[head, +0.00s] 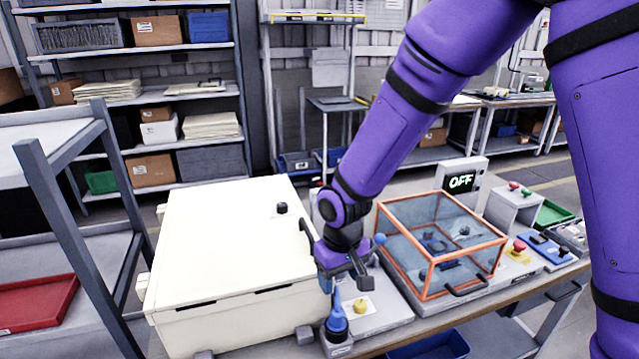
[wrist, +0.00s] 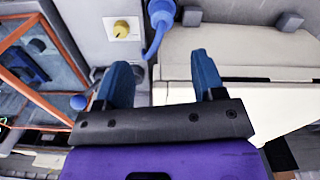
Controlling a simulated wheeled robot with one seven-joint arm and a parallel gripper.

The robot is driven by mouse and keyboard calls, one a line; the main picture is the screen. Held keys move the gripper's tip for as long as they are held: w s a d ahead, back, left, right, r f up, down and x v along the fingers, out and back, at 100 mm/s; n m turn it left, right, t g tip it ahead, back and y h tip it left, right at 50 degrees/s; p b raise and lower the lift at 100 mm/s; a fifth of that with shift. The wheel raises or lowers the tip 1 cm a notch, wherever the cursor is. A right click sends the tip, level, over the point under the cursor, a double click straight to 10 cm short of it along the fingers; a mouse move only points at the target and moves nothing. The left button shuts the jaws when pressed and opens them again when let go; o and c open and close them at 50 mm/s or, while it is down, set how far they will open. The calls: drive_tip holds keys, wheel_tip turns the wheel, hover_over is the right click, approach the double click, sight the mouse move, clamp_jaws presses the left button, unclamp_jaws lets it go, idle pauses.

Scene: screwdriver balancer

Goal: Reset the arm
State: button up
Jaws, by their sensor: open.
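My gripper (head: 346,279) hangs from my purple arm near the middle of the head view, above the bench between a cream cabinet and a clear orange-edged box. In the wrist view the two blue fingers of my gripper (wrist: 163,72) are apart with nothing between them. A blue tool-like thing (head: 336,318) stands in a grey holder below my gripper; it also shows in the wrist view (wrist: 161,14), beyond the fingertips. A yellow knob (head: 360,306) is beside it on a white plate, also in the wrist view (wrist: 122,28). My gripper and arm partly hide this area.
The cream cabinet (head: 225,255) is close on the left of my gripper. The orange-edged box (head: 497,246) is close on the right, with a display reading OFF (head: 461,182) behind it. A blue ball-topped lever (head: 379,239) is beside my gripper. A grey rack (head: 62,203) stands far left.

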drive_tip(key=s+d+r+m+t, duration=0.1)
drive_tip(key=s+d+r, duration=0.1)
drive_tip(key=d+r, duration=0.6)
drive_tip(key=s+d+r+m+t, duration=0.1)
drive_tip(key=d+r, duration=0.4)
drive_tip(key=r, duration=0.5)
drive_tip(key=s+d+r+m+t, duration=0.1)
drive_tip(key=s+d+r, duration=0.4)
drive_tip(key=s, duration=0.3)
drive_tip(key=s+d+r+m+t, duration=0.2)
drive_tip(key=s+d+r, duration=0.2)
drive_tip(key=s+d, duration=0.2)
drive_tip(key=shift+s+d+r, duration=0.2)
drive_tip(key=shift+s+r, duration=0.2)
drive_tip(key=shift+s, duration=0.45)
drive_tip(key=shift+w+a, duration=0.1)
drive_tip(key=shift+w, duration=0.05)
drive_tip(key=shift+c, duration=0.3)
